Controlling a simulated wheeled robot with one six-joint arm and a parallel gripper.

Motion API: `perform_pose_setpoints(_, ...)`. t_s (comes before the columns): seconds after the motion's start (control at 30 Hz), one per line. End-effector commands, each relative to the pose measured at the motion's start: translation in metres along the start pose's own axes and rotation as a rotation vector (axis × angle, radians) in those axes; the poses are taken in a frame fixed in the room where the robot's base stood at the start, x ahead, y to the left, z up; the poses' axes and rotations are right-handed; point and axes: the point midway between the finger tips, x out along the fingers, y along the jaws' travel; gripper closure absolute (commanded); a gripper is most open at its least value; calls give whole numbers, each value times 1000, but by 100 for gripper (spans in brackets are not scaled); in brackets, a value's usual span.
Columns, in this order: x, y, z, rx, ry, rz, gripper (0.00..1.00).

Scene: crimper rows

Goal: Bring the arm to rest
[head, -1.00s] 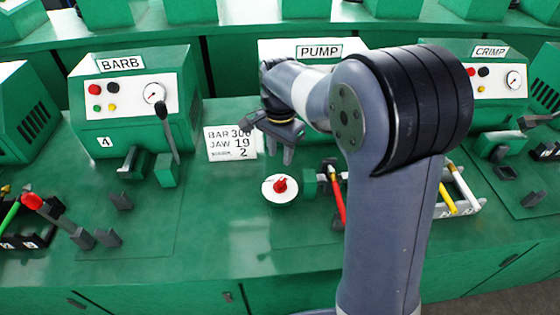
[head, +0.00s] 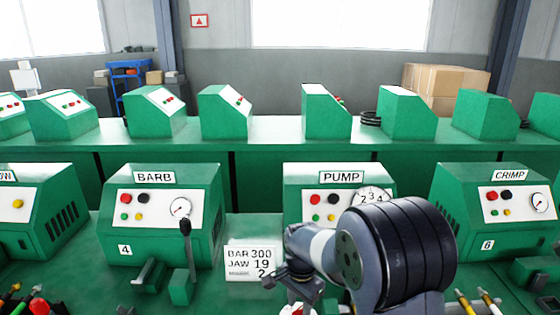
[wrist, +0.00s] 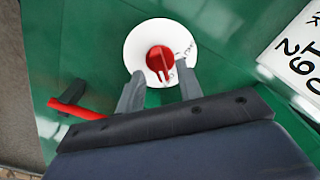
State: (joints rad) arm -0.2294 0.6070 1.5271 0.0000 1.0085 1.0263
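My gripper (wrist: 160,88) is open, its two grey fingers apart with nothing held between them. In the wrist view a red knob (wrist: 159,58) on a white round dial (wrist: 138,38) lies just beyond the fingertips; I cannot tell whether they touch. In the head view my gripper (head: 292,284) hangs low in front of the PUMP machine (head: 300,178). My arm hides part of that machine. The dial is mostly cut off by the bottom edge there.
The BARB machine (head: 205,190) with its dark lever (head: 186,240) stands left, the CRIMP machine (head: 450,185) right. A printed card (head: 238,273) stands near my gripper. A red-handled tool (wrist: 75,109) lies left in the wrist view. Behind is another row of green machines.

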Motion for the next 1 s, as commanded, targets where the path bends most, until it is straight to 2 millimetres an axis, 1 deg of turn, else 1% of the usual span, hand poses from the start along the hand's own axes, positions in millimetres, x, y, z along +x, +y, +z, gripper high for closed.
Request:
perform_pose_setpoints(0.03,8,0,0,0,-1,2,65)
perform_pose_setpoints(0.17,21,0,0,0,-1,1,65)
perform_pose_setpoints(0.4,20,0,0,-38,1,-1,65)
perform_pose_setpoints(0.67,20,0,0,-36,1,-1,65)
perform_pose_setpoints(0.8,20,0,0,-5,1,-1,65)
perform_pose_setpoints(0.87,11,-1,-1,0,3,-5,65)
perform_pose_setpoints(1.0,-14,-1,-1,0,4,-6,65)
